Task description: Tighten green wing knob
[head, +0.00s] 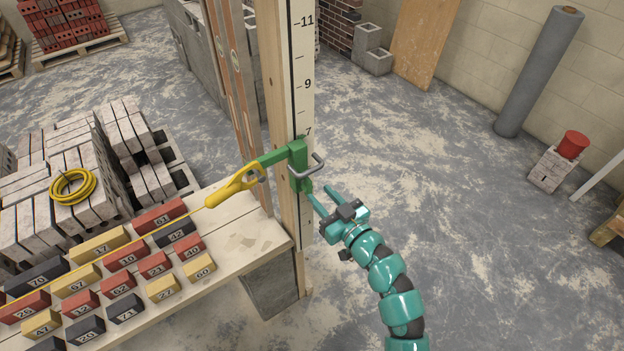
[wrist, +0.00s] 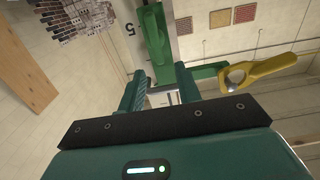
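The clamp (wrist: 154,40) and yellow holder (wrist: 262,70) also show in the wrist view. I cannot clearly pick out the wing knob; it may be the small green part at the clamp's lower end, partly hidden by a finger. My gripper (head: 324,193) is just right of and below the clamp. In the wrist view its two fingers (wrist: 159,78) are apart, with no held object visible between them.
A measuring scale (head: 303,70) runs up the post (head: 276,75). Numbered bricks cover the bench (head: 240,240) at left, with a yellow line above them. Block stacks stand behind.

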